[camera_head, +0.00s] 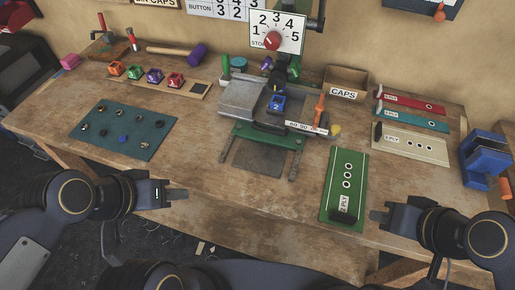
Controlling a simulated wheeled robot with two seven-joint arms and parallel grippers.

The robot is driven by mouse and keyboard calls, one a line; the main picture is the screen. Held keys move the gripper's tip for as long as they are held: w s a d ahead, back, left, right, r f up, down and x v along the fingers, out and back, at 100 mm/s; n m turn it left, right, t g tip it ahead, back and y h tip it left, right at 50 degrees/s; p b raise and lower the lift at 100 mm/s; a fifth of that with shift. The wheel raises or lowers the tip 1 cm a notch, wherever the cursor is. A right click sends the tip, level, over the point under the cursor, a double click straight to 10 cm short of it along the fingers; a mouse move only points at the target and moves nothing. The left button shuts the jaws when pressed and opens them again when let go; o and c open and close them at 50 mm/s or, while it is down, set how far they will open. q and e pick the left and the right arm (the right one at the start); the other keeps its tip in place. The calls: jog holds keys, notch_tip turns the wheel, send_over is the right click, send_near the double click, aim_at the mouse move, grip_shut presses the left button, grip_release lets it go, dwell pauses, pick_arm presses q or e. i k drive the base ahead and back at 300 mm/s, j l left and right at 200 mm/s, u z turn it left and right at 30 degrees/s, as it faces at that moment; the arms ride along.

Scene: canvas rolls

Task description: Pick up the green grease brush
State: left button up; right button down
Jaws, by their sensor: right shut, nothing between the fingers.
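A small upright green handle (225,64) stands at the back of the bench, left of the press, beside a teal round tin. Another green piece (295,66) shows by the press's right side. I cannot tell for sure which is the grease brush; no bristles are visible. My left gripper (187,195) is over the bench's front edge at left, well apart from both, and its jaw gap is unclear. My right gripper (375,215) is shut and empty beside the green 2 PLY board (344,190), also far from them.
The press (245,98) fills the bench middle, with a dial sign (277,32) above it. A dark mat (122,131) with small parts lies left. A CAPS box (345,82), several boards and a blue vise (485,157) are at right. The front left of the bench is clear.

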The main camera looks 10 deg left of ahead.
aim_at(224, 57)
jog(key=j+z, duration=0.1)
jog(key=z, duration=0.55)
jog(key=k+j+z, duration=0.1)
jog(key=j+z, duration=0.2)
jog(key=k+j+z, duration=0.1)
jog(key=j+z, duration=0.25)
jog(key=k+j+z, duration=0.15)
jog(key=z, duration=0.15)
jog(key=j, duration=0.35)
jog(key=k+j+z, duration=0.1)
jog(key=j, duration=0.3)
